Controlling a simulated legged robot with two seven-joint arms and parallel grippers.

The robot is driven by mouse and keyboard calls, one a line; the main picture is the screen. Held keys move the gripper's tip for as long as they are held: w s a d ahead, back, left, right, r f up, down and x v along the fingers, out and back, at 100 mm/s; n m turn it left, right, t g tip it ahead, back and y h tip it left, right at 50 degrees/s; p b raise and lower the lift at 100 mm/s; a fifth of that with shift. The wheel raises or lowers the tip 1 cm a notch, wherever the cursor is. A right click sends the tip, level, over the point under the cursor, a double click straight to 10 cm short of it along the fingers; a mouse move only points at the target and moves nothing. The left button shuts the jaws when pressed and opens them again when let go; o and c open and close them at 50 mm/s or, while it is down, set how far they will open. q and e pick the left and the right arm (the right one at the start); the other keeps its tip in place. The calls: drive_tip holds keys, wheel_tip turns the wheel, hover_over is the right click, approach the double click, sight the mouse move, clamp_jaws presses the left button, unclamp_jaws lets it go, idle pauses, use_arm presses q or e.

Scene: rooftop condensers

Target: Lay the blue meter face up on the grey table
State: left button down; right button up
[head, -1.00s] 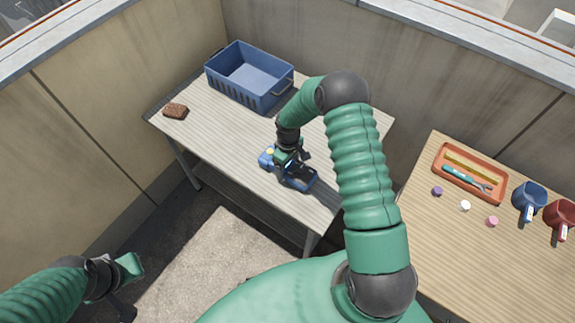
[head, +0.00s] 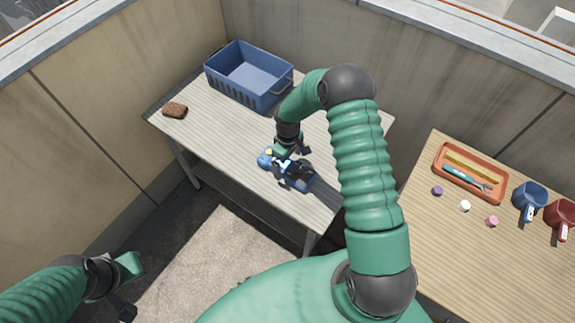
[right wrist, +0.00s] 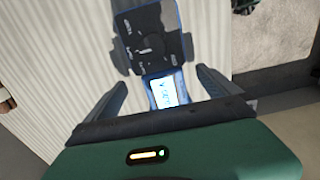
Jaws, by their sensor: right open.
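The blue meter (head: 299,181) lies on the grey table (head: 222,135) near its front edge. In the right wrist view the meter (right wrist: 152,38) shows its dark face with a round dial and a lit screen, so it is face up. My right gripper (head: 292,162) is open just above the meter. In the right wrist view its two fingers stand apart on either side of the screen end, with gaps visible. My left gripper (head: 127,288) hangs at the lower left, away from the table; its jaw state is unclear.
A blue crate (head: 219,82) stands at the back of the grey table, and a brown block (head: 175,110) lies at its left end. A wooden table (head: 440,245) on the right holds an orange tray (head: 440,172), mugs and small coloured pieces. Walls enclose the back.

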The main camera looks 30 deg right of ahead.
wheel_tip(320, 180, up, 8)
drive_tip(key=s+a+r+m+t, duration=0.1)
drive_tip(key=s+a+r+m, duration=0.1)
drive_tip(key=s+a+r, duration=0.3)
drive_tip(key=s+a+r+m+t, duration=0.1)
drive_tip(key=s+a+r+m, duration=0.1)
drive_tip(key=s+a+r, duration=0.4)
drive_tip(key=s+a, duration=0.1)
drive_tip(key=s, duration=0.4)
drive_tip(key=shift+t, duration=0.3)
drive_tip(key=shift+d, duration=0.15)
